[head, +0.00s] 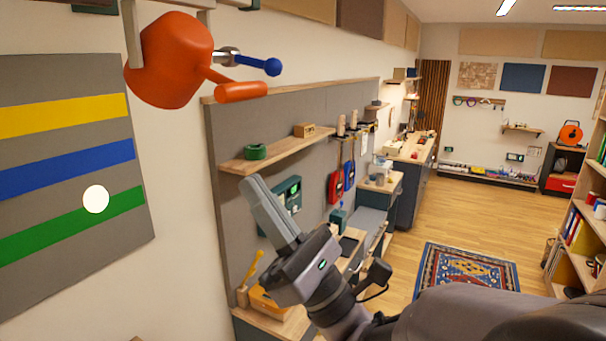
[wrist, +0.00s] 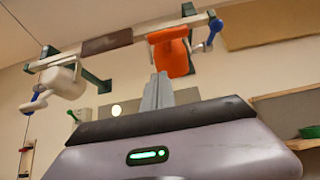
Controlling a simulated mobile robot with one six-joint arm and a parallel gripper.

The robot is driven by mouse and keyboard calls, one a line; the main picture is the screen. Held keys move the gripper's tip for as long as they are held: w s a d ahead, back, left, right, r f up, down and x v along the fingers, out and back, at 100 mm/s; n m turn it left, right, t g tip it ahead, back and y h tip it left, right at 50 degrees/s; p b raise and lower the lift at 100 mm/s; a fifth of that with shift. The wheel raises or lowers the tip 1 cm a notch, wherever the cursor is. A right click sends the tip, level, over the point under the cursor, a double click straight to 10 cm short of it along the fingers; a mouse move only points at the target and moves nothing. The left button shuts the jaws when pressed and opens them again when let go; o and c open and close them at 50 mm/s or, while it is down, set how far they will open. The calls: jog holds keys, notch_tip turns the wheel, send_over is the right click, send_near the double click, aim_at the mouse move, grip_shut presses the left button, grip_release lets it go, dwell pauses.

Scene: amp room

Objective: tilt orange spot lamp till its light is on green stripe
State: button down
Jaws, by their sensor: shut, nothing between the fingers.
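The orange spot lamp (head: 172,62) hangs at upper left in the head view, with an orange handle (head: 240,91) and a blue-ended lever (head: 272,67) at its side. It also shows above my fingers in the wrist view (wrist: 172,56). A round pale light spot (head: 96,199) lies on the striped board (head: 50,100). Its lower part overlaps the upper edge of the green stripe (head: 50,234); the rest is on grey below the blue stripe (head: 60,171). My gripper (head: 252,186) is shut and empty, below the lamp and apart from it in the picture.
In the wrist view, a white lamp (wrist: 62,82) hangs from the same rail (wrist: 140,38), left of the orange one. A wooden shelf (head: 275,150) with a green roll (head: 255,152) is behind my gripper. A patterned rug (head: 465,272) lies on open floor.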

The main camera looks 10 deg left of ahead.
notch_tip(320, 180, up, 8)
jog(key=w+a+p, duration=0.1)
jog(key=a+p, duration=0.1)
jog(key=p, duration=0.3)
jog(key=shift+a+r+p, duration=0.15)
jog(key=shift+a+p, duration=0.05)
jog(key=shift+p, duration=0.2)
jog(key=shift+w, duration=0.1)
